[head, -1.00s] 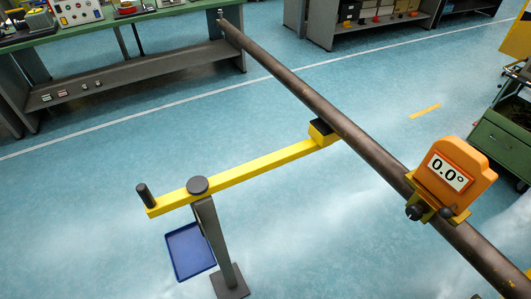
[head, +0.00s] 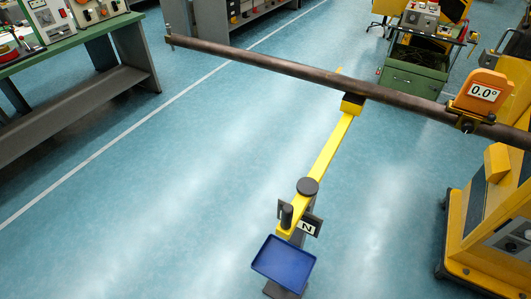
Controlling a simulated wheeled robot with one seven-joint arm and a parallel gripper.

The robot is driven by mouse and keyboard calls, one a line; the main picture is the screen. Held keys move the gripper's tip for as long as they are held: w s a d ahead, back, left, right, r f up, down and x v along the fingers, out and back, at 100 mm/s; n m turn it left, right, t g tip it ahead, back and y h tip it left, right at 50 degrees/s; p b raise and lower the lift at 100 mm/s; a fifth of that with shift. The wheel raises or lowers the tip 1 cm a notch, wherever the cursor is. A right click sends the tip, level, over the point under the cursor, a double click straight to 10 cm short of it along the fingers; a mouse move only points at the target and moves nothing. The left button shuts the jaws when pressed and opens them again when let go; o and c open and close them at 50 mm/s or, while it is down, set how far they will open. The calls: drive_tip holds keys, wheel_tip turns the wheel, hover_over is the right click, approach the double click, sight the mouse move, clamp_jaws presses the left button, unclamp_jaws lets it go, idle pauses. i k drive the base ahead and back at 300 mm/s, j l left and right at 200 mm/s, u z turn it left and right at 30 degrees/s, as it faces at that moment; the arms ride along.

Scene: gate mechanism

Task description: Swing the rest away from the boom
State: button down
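The boom (head: 290,70) is a long dark metal pole crossing the upper part of the head view, close to level. An orange angle display (head: 483,92) on it reads 0.0°. The rest is a yellow arm (head: 327,157) on a grey post with a round dark pivot cap (head: 308,187). Its dark pad (head: 353,100) at the far end is under the boom and appears to touch it. A dark upright handle (head: 287,216) stands on the near end. My gripper is not in view.
A blue tray (head: 284,263) is in front of the post, with a small plate marked like an N (head: 309,227) behind it. A yellow machine (head: 490,215) stands at right. A green-topped bench (head: 75,45) is at upper left. Open blue floor lies left of the rest.

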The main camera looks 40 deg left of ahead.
sight(353, 105)
drive_tip(key=j+u, duration=0.1)
drive_tip(key=j, duration=0.35)
drive_tip(key=i+j+u, duration=0.15)
drive_tip(key=j, duration=0.3)
drive_tip(key=i+j+u, duration=0.1)
drive_tip(key=j, duration=0.35)
drive_tip(key=i+j+u, duration=0.1)
drive_tip(key=j, duration=0.3)
drive_tip(key=l+u, duration=0.35)
drive_tip(key=k+l+u, duration=0.1)
drive_tip(key=l+u, duration=0.2)
drive_tip(key=l, duration=0.15)
drive_tip(key=k+l+u, duration=0.15)
drive_tip(key=l+u, duration=1.05)
drive_tip(key=l, duration=0.15)
drive_tip(key=k+l+u, duration=0.1)
drive_tip(key=l+u, duration=0.35)
drive_tip(key=i+l, duration=0.2)
drive_tip(key=l, duration=0.15)
drive_tip(key=i+l, duration=0.15)
drive_tip(key=l, duration=0.2)
drive_tip(key=u, duration=0.05)
